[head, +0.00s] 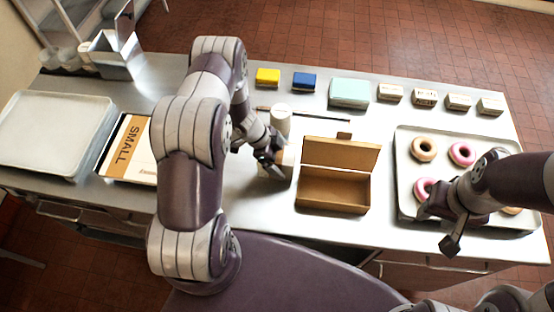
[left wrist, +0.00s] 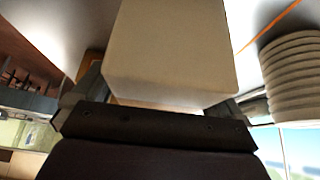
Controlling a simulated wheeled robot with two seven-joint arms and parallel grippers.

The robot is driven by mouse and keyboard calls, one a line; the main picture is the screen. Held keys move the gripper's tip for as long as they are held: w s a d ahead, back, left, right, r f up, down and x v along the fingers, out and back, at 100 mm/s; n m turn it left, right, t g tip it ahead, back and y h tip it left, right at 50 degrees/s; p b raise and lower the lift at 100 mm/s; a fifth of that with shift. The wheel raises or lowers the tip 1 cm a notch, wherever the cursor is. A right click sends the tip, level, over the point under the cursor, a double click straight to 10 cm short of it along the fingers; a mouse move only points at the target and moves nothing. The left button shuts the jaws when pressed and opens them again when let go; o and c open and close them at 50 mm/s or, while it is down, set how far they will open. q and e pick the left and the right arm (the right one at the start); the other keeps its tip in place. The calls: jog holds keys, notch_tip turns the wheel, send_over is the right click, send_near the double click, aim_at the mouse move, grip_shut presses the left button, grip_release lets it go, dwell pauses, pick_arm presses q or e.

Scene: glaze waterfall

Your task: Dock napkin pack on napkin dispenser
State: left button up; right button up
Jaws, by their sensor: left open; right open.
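A pale block that looks like the napkin pack (head: 276,173) stands on the steel counter left of the open cardboard box, partly hidden by my left gripper (head: 268,158). In the left wrist view the pale block (left wrist: 172,55) fills the space in front of my open left gripper, with dark finger parts on both sides; whether they touch it I cannot tell. A metal holder that looks like the napkin dispenser (head: 117,62) stands at the far left of the counter. My right gripper (head: 442,225) is open over the front of the donut tray.
An open cardboard box (head: 335,190) stands right of the pale block. A white stack (head: 281,120) stands just behind it. The donut tray (head: 405,150) is at right, a pale tray (head: 55,125) and a SMALL box (head: 130,150) at left. Small blocks line the back edge.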

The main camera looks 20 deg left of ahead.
pick_arm(q)
jog(key=shift+f, duration=0.25)
dwell(0.3)
jog(key=shift+c, duration=0.3)
jog(key=c, duration=1.1)
